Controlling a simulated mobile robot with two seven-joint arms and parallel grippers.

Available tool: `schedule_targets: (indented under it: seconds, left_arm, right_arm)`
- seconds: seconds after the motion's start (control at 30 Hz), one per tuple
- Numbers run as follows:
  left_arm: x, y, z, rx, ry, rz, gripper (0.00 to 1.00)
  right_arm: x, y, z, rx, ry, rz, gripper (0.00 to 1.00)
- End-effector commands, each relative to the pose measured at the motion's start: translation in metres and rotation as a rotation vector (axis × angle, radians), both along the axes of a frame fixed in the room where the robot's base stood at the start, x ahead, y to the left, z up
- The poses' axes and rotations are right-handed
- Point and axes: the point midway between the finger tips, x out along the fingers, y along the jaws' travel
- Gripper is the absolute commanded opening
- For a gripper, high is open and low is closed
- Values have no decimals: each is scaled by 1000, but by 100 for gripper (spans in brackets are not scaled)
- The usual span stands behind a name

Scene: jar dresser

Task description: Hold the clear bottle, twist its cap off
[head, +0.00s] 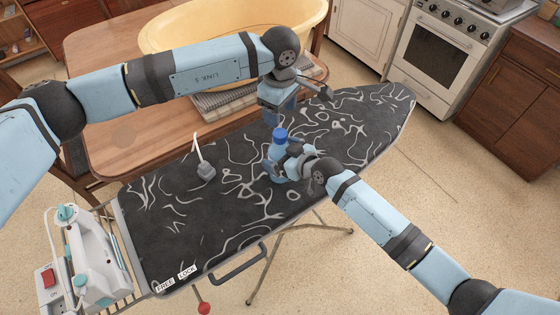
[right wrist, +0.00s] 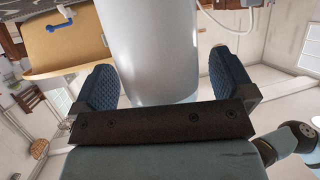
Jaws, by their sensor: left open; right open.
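The clear bottle (head: 276,152) stands upright on the dark patterned ironing board in the head view, with a blue cap (head: 280,134) on top. My right gripper (head: 281,168) is low at the bottle, coming from the right. In the right wrist view the pale bottle body (right wrist: 158,50) rises between the two blue finger pads of my right gripper (right wrist: 165,88), which are open around it. My left gripper (head: 274,119) points down above and just behind the cap. It is open, and its fingertips are partly hidden. I cannot tell whether they touch the cap.
The ironing board (head: 165,235) has free room left and right of the bottle. A small grey piece with a white cord (head: 205,172) lies left of it. An iron (head: 90,260) stands at the left end. A yellow tub (head: 190,28) sits on the wooden table (head: 130,140) behind.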

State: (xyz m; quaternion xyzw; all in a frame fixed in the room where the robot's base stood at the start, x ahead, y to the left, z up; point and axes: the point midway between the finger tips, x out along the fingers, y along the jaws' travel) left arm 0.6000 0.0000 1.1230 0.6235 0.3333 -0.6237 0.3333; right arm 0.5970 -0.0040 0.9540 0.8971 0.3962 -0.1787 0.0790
Motion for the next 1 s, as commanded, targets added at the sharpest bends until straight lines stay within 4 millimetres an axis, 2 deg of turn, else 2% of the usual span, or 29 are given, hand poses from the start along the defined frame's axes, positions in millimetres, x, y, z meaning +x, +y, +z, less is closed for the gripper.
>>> schedule_targets:
  seconds: [0.23, 0.53, 0.57, 0.6, 0.67, 0.77, 0.87, 1.0]
  left_arm:
    - [0, 0, 0, 0, 0, 0, 59]
    - [0, 0, 0, 0, 0, 0, 59]
    - [0, 0, 0, 0, 0, 0, 57]
    - [0, 0, 0, 0, 0, -1, 48]
    - [0, 0, 0, 0, 0, -13, 48]
    - [0, 0, 0, 0, 0, -76, 48]
    - [0, 0, 0, -1, 1, -212, 48]
    - [0, 0, 0, -2, 0, -496, 48]
  right_arm:
    - [0, 1, 0, 0, 0, 0, 100]
    - [0, 0, 0, 0, 0, 0, 31]
    - [0, 0, 0, 0, 0, 0, 24]
    - [0, 0, 0, 0, 0, 0, 15]
    - [0, 0, 0, 0, 0, 0, 4]
    - [0, 0, 0, 0, 0, 0, 4]
    - [0, 0, 0, 0, 0, 0, 4]
    - [0, 0, 0, 0, 0, 0, 4]
